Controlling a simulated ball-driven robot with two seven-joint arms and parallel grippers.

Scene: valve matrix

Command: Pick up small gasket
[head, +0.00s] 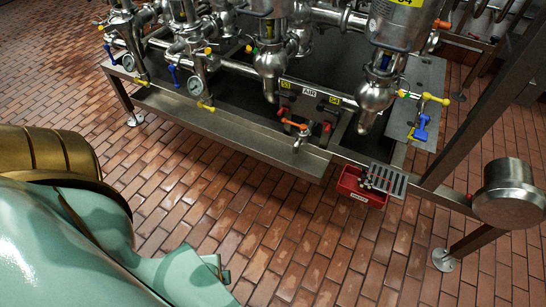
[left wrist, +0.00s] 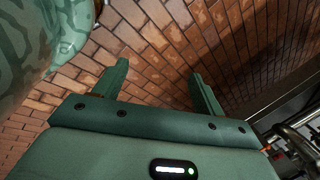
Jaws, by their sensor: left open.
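No gasket can be made out for sure in either view. A red bin (head: 350,190) hangs at the front right corner of the metal skid, and small metallic and dark pieces (head: 368,181) show at its opening, too small to identify. My left gripper (left wrist: 158,70) is open and empty in the left wrist view, with only brick floor between its fingers. In the head view my left arm reaches in from the lower left, over the floor and well short of the bin. My right gripper is not in view.
A slotted metal rack (head: 388,181) sits beside the bin. A steel post with a round metal cap (head: 508,190) stands at right. The brick floor (head: 290,250) in front is clear.

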